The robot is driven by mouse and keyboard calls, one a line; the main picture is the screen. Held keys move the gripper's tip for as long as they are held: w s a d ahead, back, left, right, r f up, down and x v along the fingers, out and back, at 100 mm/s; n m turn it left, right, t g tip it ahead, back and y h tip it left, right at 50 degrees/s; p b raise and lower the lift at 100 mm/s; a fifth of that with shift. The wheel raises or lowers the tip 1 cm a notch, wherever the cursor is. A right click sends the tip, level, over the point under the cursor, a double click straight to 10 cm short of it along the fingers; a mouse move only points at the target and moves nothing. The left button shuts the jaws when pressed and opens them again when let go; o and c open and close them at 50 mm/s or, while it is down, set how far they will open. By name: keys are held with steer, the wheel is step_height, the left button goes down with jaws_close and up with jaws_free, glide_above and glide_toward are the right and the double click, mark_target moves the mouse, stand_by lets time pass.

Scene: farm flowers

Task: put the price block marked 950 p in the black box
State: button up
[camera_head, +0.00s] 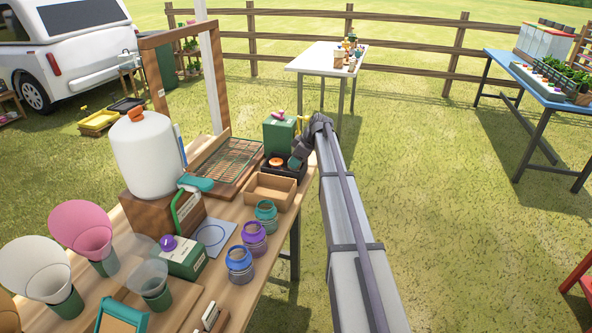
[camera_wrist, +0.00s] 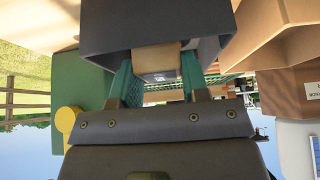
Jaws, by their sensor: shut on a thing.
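The black box (camera_head: 296,176) stands near the far right part of the wooden table, and an orange-topped round item (camera_head: 277,161) shows inside it in the head view. My gripper (camera_head: 296,161) is at the right side of this box. In the wrist view the teal fingers of my gripper (camera_wrist: 158,74) are shut on a small tan block (camera_wrist: 155,57). Its marking cannot be read. The dark walls of the black box (camera_wrist: 145,20) fill the upper middle, close around the block. I cannot tell whether the block touches the box floor. In the head view the block is hidden.
A tan open tray (camera_head: 270,191) stands just in front of the black box. A green box (camera_head: 280,134) stands behind it, and a wire rack (camera_head: 226,160) lies to its left. Several glass jars (camera_head: 254,238) stand nearer along the table's right edge.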

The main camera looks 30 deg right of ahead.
steer(key=shift+f, duration=0.25)
steer(key=shift+f+b, duration=0.4)
steer(key=shift+f, duration=0.25)
steer(key=o, duration=0.9)
steer(key=shift+r, duration=0.1)
steer(key=shift+r+p, duration=0.3)
steer(key=shift+p, duration=0.1)
steer(key=p+v, duration=1.1)
steer(key=v, duration=0.1)
steer(key=shift+r, duration=0.3)
